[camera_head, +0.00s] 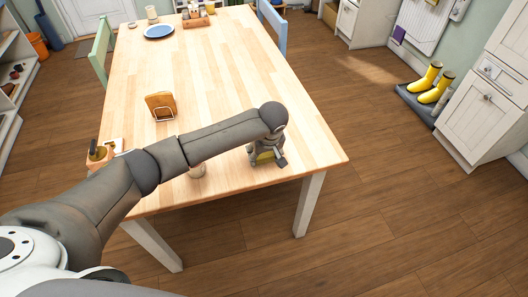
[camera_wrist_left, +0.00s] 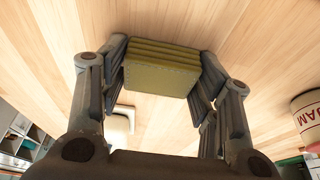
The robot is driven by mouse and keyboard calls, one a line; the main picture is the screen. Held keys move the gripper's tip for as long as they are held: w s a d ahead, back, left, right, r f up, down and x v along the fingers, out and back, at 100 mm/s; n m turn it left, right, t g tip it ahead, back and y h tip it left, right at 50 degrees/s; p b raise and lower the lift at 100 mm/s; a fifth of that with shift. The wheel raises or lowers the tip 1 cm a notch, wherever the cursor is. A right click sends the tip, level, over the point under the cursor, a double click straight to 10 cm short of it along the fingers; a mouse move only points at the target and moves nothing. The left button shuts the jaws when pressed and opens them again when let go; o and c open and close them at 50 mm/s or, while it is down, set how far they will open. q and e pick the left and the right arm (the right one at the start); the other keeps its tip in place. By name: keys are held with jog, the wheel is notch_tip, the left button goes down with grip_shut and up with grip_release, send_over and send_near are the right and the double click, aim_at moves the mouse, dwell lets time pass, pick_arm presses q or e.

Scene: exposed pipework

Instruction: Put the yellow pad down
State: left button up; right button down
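The yellow pad (camera_wrist_left: 162,73) is a thick, ribbed olive-yellow block between the two fingers of my left gripper (camera_wrist_left: 165,65). The fingers meet its left and right sides. In the head view, my left gripper (camera_head: 266,156) points down over the near right part of the wooden table (camera_head: 225,75), with a little of the pad showing between the fingers. The pad is at or close to the tabletop; I cannot tell whether it touches. My right gripper is in neither view.
A blue plate (camera_head: 159,31) lies far back. The tabletop right of my gripper is clear.

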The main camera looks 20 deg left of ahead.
pick_arm(q)
jog(key=shift+o, duration=1.3)
jog(key=shift+r, duration=0.2)
jog(key=v, duration=1.2)
jog(key=shift+f, duration=0.1)
